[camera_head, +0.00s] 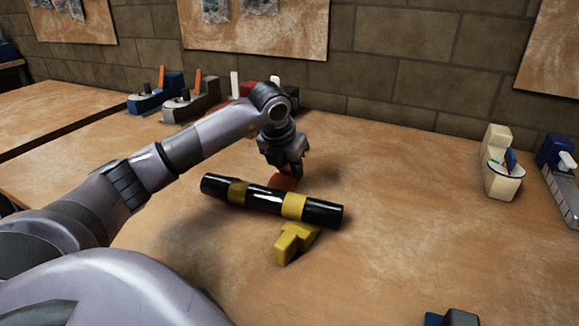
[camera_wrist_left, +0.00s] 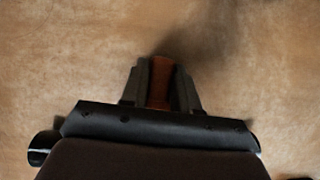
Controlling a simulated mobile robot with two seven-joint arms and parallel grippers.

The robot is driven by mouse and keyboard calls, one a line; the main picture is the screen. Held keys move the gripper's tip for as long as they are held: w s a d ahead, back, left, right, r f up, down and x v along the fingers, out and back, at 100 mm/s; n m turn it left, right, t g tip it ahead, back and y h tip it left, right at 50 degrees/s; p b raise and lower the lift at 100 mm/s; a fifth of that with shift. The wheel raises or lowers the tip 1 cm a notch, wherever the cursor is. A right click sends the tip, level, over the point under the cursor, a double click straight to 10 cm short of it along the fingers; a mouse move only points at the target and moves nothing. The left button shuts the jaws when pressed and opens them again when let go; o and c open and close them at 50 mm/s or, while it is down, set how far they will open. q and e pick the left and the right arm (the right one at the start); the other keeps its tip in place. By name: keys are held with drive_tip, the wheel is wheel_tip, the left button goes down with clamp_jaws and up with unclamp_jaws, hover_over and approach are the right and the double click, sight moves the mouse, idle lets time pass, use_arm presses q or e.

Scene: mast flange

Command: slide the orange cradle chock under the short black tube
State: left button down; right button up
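The short black tube (camera_head: 268,199) with yellow bands lies at a slant across the middle of the table in the head view. A yellow chock (camera_head: 294,242) sits at its near side, under its right half. The orange cradle chock (camera_head: 284,183) shows only partly, at the tube's far side, below my left gripper (camera_head: 287,168). In the left wrist view the orange chock (camera_wrist_left: 160,84) is between the two fingers of my left gripper (camera_wrist_left: 162,80), which appear closed against its sides. The tube's black ends (camera_wrist_left: 42,148) peek out past the gripper body. My right gripper is not in view.
Several bench tools stand along the wall, including a blue one (camera_head: 157,93) and a grey one (camera_head: 192,98). A cream tool (camera_head: 500,163) stands at the right. A dark blue object (camera_head: 452,318) shows at the bottom edge. The table right of the tube is clear.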

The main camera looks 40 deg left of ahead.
sight(283, 177)
use_arm(q)
drive_tip(key=shift+s+d, duration=0.1)
drive_tip(key=shift+s, duration=0.05)
idle(0.3)
drive_tip(key=c, duration=0.8)
unclamp_jaws()
drive_tip(key=shift+r, duration=0.1)
drive_tip(key=shift+p+v, duration=0.4)
drive_tip(key=shift+v, duration=3.2)
